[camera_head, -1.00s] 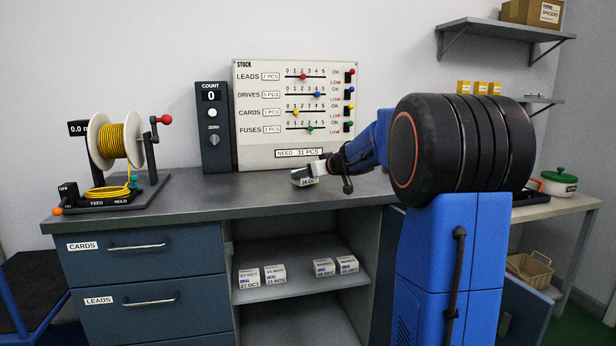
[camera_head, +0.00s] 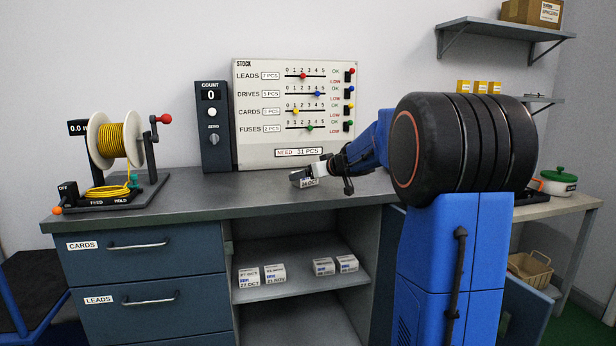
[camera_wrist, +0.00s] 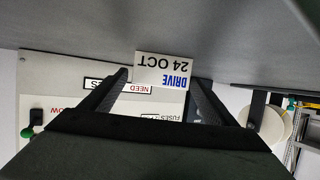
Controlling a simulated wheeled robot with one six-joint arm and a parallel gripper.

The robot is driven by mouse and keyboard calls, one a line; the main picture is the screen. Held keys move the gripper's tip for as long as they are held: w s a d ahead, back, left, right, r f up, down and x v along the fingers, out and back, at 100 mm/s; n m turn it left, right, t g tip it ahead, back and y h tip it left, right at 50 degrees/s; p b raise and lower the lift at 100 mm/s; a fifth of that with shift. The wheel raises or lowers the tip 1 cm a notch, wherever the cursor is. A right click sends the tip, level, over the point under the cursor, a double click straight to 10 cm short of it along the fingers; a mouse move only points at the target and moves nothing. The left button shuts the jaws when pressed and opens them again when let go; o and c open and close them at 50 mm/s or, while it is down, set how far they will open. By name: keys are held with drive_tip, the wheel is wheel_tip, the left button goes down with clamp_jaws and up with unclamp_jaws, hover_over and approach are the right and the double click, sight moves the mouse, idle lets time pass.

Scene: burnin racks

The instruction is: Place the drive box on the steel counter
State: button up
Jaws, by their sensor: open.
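The white drive box, labelled DRIVE 24 OCT, is on the steel counter (camera_head: 225,190) in front of the stock board; in the head view the box (camera_head: 309,182) is partly hidden by my gripper (camera_head: 306,174). In the wrist view, which is upside down, the drive box (camera_wrist: 165,68) shows its label face and its base appears to meet the counter (camera_wrist: 240,40). My gripper (camera_wrist: 159,78) is open, with one finger on each side of the box and gaps visible beside it. Several similar boxes (camera_head: 274,274) stand on the shelf below the counter.
The stock board (camera_head: 295,115) and count unit (camera_head: 213,127) stand at the counter's back. A yellow cable reel (camera_head: 120,140) stands at the left end. The counter between reel and gripper is clear. A side table with a green-lidded pot (camera_head: 558,182) is at right.

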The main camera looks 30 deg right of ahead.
drive_tip(key=v, duration=1.1)
drive_tip(key=shift+s+r, duration=0.15)
drive_tip(key=shift+s, duration=0.1)
drive_tip(key=shift+a+r, duration=0.2)
drive_tip(key=shift+r, duration=0.1)
drive_tip(key=s+a+r+m+h, duration=0.2)
drive_tip(key=s+a+m+h, duration=0.25)
drive_tip(key=s+h, duration=0.4)
drive_tip(key=s+a+f+n+g+y, duration=0.1)
drive_tip(key=s+a+f+g+y, duration=0.1)
drive_tip(key=s+a+f, duration=0.4)
drive_tip(key=s+a+f+n+g+y, duration=0.1)
drive_tip(key=s+a+f+g+y, duration=0.1)
drive_tip(key=s+a+f, duration=0.4)
drive_tip(key=s+a+f+n+g+y, duration=0.1)
drive_tip(key=s+a+f+g+y, duration=0.2)
drive_tip(key=s+a+f, duration=0.4)
drive_tip(key=s+f+g, duration=0.1)
drive_tip(key=s+f, duration=0.5)
drive_tip(key=s, duration=0.5)
drive_tip(key=shift+s+f+g, duration=0.25)
drive_tip(key=shift+s+g, duration=0.05)
